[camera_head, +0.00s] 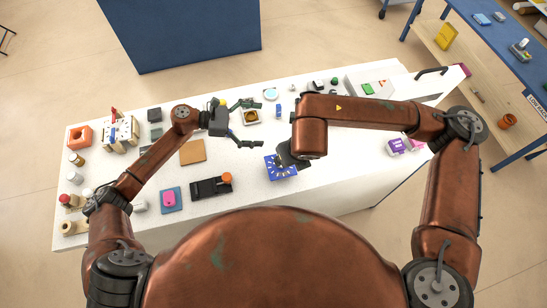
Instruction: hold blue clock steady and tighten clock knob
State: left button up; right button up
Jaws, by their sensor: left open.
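The blue clock (279,171) with pale markings lies on the white table, right of the middle. My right gripper (285,158) points down over the clock's upper right part and covers some of it. The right forearm hides much of this gripper, so I cannot tell if it is open or touches the clock. My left gripper (257,124) is open, its fingers spread wide, above the table to the upper left of the clock. A small wooden tray (247,122) shows between its fingers, apparently below them. I cannot make out the clock knob.
The white table (240,172) has bare room left of the clock. A black device with an orange knob (225,178), a brown board (192,151) and a blue pad with a pink object (171,200) lie to the left. Purple items (398,146) lie at the right.

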aim_at(293, 166)
pick_arm(q)
jog(key=s+d+f+m+g, duration=0.1)
jog(key=s+f, duration=0.1)
jog(key=s, duration=0.1)
jog(key=s+d+f+m+g+y, duration=0.1)
jog(key=s+d+f+g, duration=0.1)
jog(key=s, duration=0.1)
jog(key=s+d+f+m+g, duration=0.1)
jog(key=s+d+f, duration=0.1)
jog(key=s, duration=0.1)
jog(key=shift+s+d+f+g+y, duration=0.15)
jog(key=shift+s+f+g+y, duration=0.15)
jog(key=shift+y, duration=0.1)
jog(key=shift+x, duration=3.9)
jog(key=shift+c, duration=0.3)
jog(key=shift+f, duration=0.15)
jog(key=c, duration=0.9)
jog(key=shift+s+f, duration=0.1)
jog(key=shift+f, duration=0.05)
jog(key=c, duration=0.5)
jog(key=o, duration=1.4)
jog(key=shift+a, duration=0.2)
